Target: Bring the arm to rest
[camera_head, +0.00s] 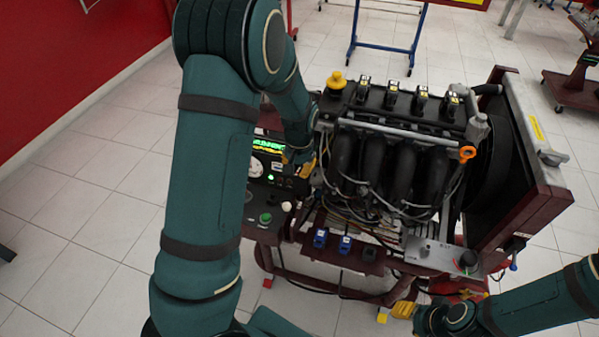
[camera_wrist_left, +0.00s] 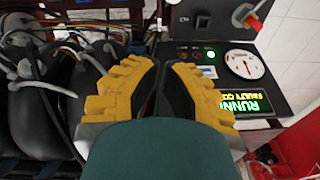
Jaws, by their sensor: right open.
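My left arm (camera_head: 205,190) crosses the left half of the head view. Its gripper (camera_head: 300,160) hangs beside the engine (camera_head: 395,150), over the control panel. The left wrist view shows its two yellow-backed fingers (camera_wrist_left: 162,72) close together, with nothing clearly held; whether they meet is unclear. My right gripper (camera_head: 404,309) is low at the front right, partly hidden by its own wrist, and open. My right arm (camera_head: 540,303) comes in from the lower right. The control panel (camera_wrist_left: 218,25) has a white gauge (camera_wrist_left: 243,64) and a lit green display (camera_wrist_left: 243,103).
The engine stands on a dark red trainer frame (camera_head: 330,284) with a radiator (camera_head: 520,150) at its right. Cables and black pipes lie close to my left gripper. A green button (camera_head: 265,218) and blue switches (camera_head: 345,244) sit in front. Tiled floor (camera_head: 85,220) is clear at left.

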